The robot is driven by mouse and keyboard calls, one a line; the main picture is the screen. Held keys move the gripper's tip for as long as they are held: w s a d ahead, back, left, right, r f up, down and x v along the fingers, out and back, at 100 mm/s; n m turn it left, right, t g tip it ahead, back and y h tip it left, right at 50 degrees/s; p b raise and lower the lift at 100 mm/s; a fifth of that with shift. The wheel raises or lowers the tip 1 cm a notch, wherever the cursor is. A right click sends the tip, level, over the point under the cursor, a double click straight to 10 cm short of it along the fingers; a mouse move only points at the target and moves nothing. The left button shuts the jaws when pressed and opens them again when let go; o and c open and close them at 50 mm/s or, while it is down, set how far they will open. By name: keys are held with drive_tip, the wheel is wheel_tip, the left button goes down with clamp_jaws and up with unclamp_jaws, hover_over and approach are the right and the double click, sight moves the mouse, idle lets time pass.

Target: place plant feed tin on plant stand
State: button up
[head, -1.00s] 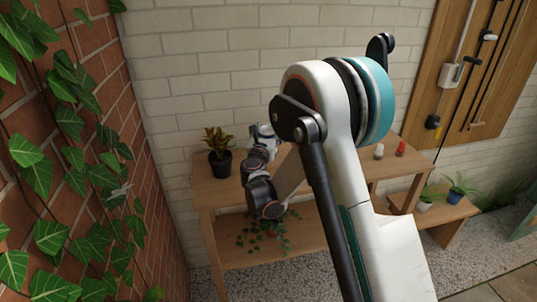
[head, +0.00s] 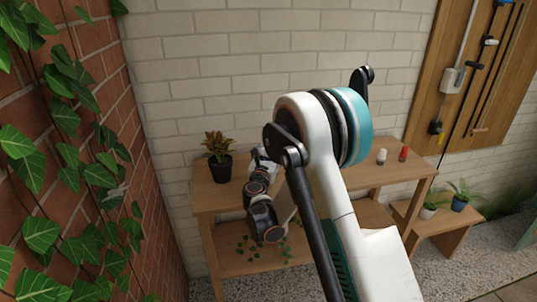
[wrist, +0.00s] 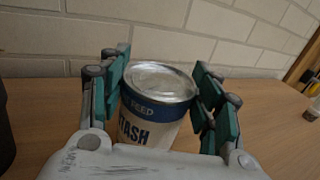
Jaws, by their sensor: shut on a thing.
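The plant feed tin (wrist: 155,105), white with a blue band and a silver lid, stands upright between my gripper's fingers (wrist: 160,88) in the wrist view. The teal finger pads close on it from both sides. The wooden table top lies around and behind it; I cannot tell whether the tin's base touches it. In the head view my arm hides the tin and most of my gripper, which is over the left part of the table. A low wooden stand (head: 437,224) at the right, probably the plant stand, bears two potted plants.
The two-level wooden table (head: 340,178) bears a dark potted plant (head: 219,158) at left, and a white bottle (head: 382,156) and a red bottle (head: 403,153) at right. A brick wall stands behind; ivy (head: 70,190) covers the left wall. A trailing plant shows on the lower shelf.

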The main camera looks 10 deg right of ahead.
drive_tip(key=o, duration=1.4)
drive_tip(key=shift+o, duration=0.2)
